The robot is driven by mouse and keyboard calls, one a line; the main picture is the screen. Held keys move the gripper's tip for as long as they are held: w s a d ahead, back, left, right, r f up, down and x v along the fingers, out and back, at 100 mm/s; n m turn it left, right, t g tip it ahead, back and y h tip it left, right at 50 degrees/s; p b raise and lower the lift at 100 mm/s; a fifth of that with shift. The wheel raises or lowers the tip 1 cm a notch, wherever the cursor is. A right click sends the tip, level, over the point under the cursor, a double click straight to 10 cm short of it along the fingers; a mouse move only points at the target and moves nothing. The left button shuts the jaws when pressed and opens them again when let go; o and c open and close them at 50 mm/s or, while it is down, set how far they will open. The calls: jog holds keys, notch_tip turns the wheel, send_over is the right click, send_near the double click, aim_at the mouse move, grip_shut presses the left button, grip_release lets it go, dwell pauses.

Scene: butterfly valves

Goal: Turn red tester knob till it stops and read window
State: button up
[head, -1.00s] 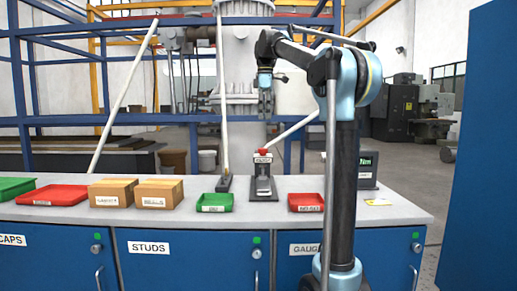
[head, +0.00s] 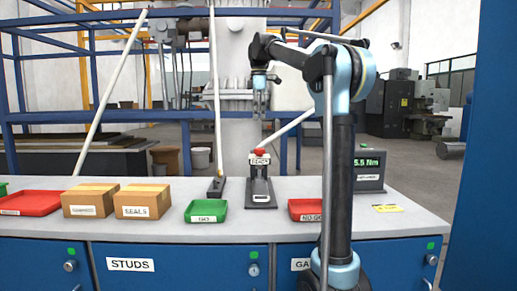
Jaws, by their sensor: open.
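The red tester knob (head: 260,152) sits on top of the grey tester (head: 260,187), which stands on the bench with a label under the knob. My gripper (head: 259,112) hangs pointing down above the knob, clear of it, open and empty. A dark display box (head: 370,170) stands at the right, partly behind my arm. Its lit green window reads "5.5 Nm" at the visible part; the left edge may be hidden by my arm.
A green GO tray (head: 206,219) is left of the tester and a red NO-GO tray (head: 304,216) right of it. Two cardboard boxes (head: 142,210) and a red tray (head: 30,203) stand farther left. A long lever bar (head: 217,110) rises behind the bench top (head: 400,228).

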aim_at(260, 151)
notch_tip(260, 151, down, 14)
jog(key=shift+a+r, duration=0.1)
jog(key=shift+r, duration=0.1)
dwell(0.4)
jog(key=c, duration=1.1)
